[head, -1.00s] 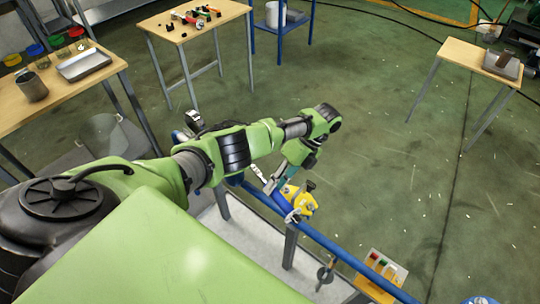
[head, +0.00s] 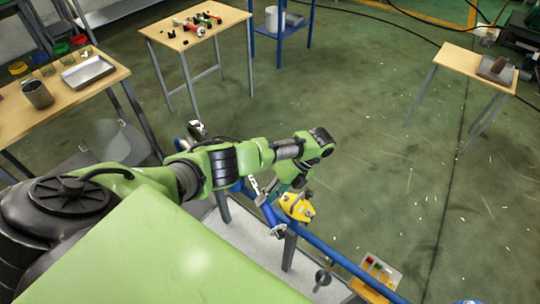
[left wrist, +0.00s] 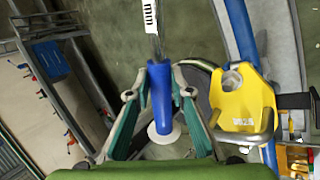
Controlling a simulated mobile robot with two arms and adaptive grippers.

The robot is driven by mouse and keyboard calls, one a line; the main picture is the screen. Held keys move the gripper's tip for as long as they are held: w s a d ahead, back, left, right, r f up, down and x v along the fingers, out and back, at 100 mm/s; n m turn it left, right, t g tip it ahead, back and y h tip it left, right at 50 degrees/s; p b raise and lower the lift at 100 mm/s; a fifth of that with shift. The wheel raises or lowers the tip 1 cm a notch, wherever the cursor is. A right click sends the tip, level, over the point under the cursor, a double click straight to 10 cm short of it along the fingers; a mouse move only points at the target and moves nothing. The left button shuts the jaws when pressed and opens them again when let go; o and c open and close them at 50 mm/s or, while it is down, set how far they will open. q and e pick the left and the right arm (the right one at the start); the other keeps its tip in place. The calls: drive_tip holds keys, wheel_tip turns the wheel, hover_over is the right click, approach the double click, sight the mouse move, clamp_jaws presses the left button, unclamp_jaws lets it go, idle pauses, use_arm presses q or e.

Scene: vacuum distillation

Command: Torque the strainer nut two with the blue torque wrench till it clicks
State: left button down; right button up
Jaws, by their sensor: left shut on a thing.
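My left gripper (left wrist: 158,94) is shut around the blue handle (left wrist: 161,100) of the torque wrench in the left wrist view. In the head view my left gripper (head: 277,188) is by the yellow block (head: 297,206). I cannot tell which part is strainer nut two, or whether the wrench touches any nut.
The blue rail (head: 340,259) runs past the yellow block along a grey bench. A box with coloured buttons (head: 376,274) is at lower right. Wooden tables stand at the left (head: 60,105), back (head: 194,26) and right (head: 470,66). Green floor between them is open.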

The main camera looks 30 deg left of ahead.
use_arm(q)
drive_tip(key=shift+r, duration=0.1)
idle(0.3)
drive_tip(key=s+p, duration=0.1)
drive_tip(key=a+m+p, duration=0.1)
drive_tip(key=p, duration=0.1)
drive_tip(key=shift+s+r+t+y, duration=0.2)
drive_tip(key=shift+s+t+y, duration=0.1)
drive_tip(key=shift+s+y, duration=0.1)
drive_tip(key=shift+s+a+f+m+p, duration=0.25)
drive_tip(key=shift+s+a+m+p, duration=0.15)
drive_tip(key=shift+s+m+p, duration=0.15)
drive_tip(key=shift+w+t, duration=0.1)
drive_tip(key=shift+t, duration=0.2)
drive_tip(key=s+a+m+t+y+p, duration=0.1)
drive_tip(key=s+a+m+p, duration=0.1)
drive_tip(key=p, duration=0.1)
drive_tip(key=shift+s+a+p, duration=0.1)
drive_tip(key=shift+s+p, duration=0.1)
drive_tip(key=shift+p, duration=0.1)
